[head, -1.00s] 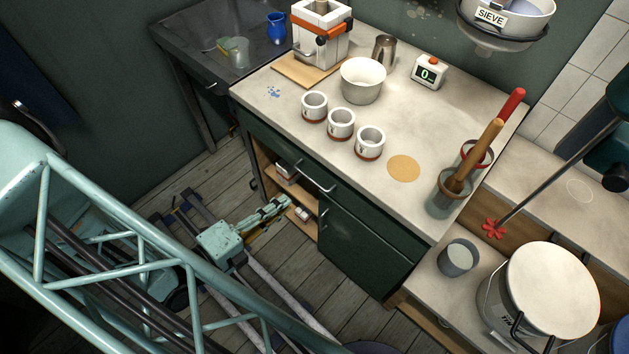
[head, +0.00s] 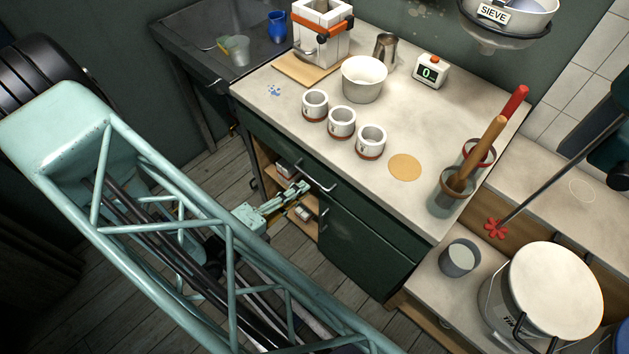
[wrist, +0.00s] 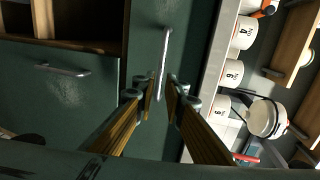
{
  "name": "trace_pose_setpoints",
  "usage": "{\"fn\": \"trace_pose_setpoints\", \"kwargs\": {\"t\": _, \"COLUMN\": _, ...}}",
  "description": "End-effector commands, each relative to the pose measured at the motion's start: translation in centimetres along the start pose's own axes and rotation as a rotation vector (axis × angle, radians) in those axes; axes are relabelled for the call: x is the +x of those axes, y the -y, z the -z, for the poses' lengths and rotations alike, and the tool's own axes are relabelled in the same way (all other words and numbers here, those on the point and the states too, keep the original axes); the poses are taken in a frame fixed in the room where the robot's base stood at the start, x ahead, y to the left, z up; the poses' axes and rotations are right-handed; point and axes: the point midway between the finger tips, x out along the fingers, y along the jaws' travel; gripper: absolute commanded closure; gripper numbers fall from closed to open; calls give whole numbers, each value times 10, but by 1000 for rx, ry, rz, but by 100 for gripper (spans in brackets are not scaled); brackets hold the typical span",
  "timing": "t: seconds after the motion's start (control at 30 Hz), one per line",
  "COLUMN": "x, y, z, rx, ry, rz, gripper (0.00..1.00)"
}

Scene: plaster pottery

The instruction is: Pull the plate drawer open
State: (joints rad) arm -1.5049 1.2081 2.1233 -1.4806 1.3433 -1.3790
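The plate drawer (head: 372,218), a dark green front under the worktop edge, looks shut, and no label on it is legible. Its metal bar handle (head: 314,178) also shows upright in the wrist view (wrist: 166,55). My gripper (head: 304,187) is close to the handle, at the cabinet front. In the wrist view my gripper (wrist: 161,84) is open, with one wooden-looking finger on each side of the handle's lower end. I cannot tell whether the fingers touch the handle.
Below the drawer are an open wooden shelf (wrist: 85,45) and a green door with its own handle (wrist: 62,70). Three white cups (head: 342,122) stand near the worktop edge, beside a white bowl (head: 364,80). The floor (head: 350,325) before the cabinet has free room.

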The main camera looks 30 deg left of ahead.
Motion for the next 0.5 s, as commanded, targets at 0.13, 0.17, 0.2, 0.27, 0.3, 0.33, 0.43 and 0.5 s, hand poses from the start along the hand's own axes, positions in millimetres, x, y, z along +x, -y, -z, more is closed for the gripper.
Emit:
{"fn": "trace_pose_setpoints", "kwargs": {"t": 0.13, "x": 15, "y": 0, "z": 1, "rx": 0, "ry": -2, "rz": 0, "gripper": 89}}
{"fn": "trace_pose_setpoints", "kwargs": {"t": 0.17, "x": 18, "y": 0, "z": 1, "rx": 0, "ry": -2, "rz": 0, "gripper": 89}}
{"fn": "trace_pose_setpoints", "kwargs": {"t": 0.2, "x": 22, "y": 0, "z": 1, "rx": 0, "ry": -2, "rz": 0, "gripper": 89}}
{"fn": "trace_pose_setpoints", "kwargs": {"t": 0.27, "x": 27, "y": 0, "z": 1, "rx": 0, "ry": -2, "rz": 1, "gripper": 89}}
{"fn": "trace_pose_setpoints", "kwargs": {"t": 0.3, "x": 31, "y": 0, "z": 1, "rx": 0, "ry": -2, "rz": 1, "gripper": 89}}
{"fn": "trace_pose_setpoints", "kwargs": {"t": 0.33, "x": 33, "y": 0, "z": 1, "rx": 0, "ry": -2, "rz": 1, "gripper": 89}}
{"fn": "trace_pose_setpoints", "kwargs": {"t": 0.43, "x": 43, "y": 0, "z": 1, "rx": 0, "ry": -2, "rz": 1, "gripper": 89}}
{"fn": "trace_pose_setpoints", "kwargs": {"t": 0.5, "x": 48, "y": 0, "z": 1, "rx": 0, "ry": -2, "rz": 1, "gripper": 89}}
